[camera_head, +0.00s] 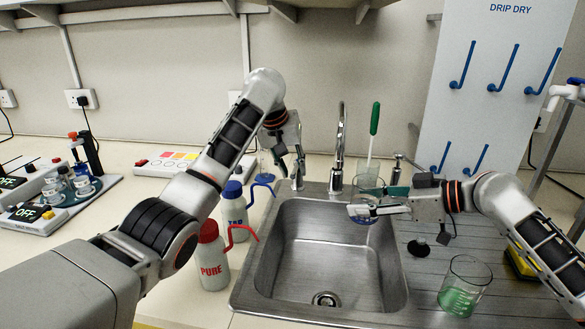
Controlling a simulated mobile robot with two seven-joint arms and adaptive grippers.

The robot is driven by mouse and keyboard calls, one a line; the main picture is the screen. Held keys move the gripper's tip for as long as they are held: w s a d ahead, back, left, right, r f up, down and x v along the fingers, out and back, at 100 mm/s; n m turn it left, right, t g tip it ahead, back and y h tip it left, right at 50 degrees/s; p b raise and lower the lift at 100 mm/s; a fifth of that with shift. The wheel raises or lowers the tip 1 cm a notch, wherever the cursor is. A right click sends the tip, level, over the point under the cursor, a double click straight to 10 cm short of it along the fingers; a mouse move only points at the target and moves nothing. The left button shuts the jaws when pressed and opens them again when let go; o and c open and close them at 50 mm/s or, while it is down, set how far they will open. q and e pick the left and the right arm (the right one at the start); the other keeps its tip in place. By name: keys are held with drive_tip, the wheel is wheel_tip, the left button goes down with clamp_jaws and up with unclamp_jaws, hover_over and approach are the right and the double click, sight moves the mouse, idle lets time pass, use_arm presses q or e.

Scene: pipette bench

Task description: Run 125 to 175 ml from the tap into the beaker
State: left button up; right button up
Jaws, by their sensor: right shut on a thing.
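The chrome tap (339,145) stands at the back edge of the steel sink (325,262). My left gripper (290,168) hangs left of the tap, beside a short metal post at the sink's back left corner. Its fingers look apart; I cannot tell whether they touch the post. My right gripper (372,207) reaches in from the right over the sink's back right part and is shut on a clear glass vessel (365,217), mostly hidden by the fingers. A glass beaker (465,287) with green in its lower part stands on the drainboard at the right. No water stream is visible.
A green-handled brush (374,120) stands behind my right gripper. Red-capped (212,258) and blue-capped (234,207) wash bottles stand left of the sink. A black stopper (419,248) and a yellow sponge (520,265) lie on the drainboard (425,295). A pegged drying board (495,90) rises behind.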

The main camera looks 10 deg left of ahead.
use_arm(q)
clamp_jaws()
drive_tip(key=shift+a, duration=0.15)
drive_tip(key=shift+w+a+m+g+h, duration=0.3)
drive_tip(key=shift+a+m, duration=0.3)
drive_tip(key=shift+m, duration=0.35)
drive_tip(key=shift+w+a+m+g+h, duration=0.1)
drive_tip(key=shift+a+m+g+h, duration=0.2)
drive_tip(key=shift+a+m, duration=0.45)
drive_tip(key=shift+w+a+m+g+h, duration=0.2)
drive_tip(key=shift+a+m+h, duration=0.2)
drive_tip(key=shift+m, duration=0.7)
unclamp_jaws()
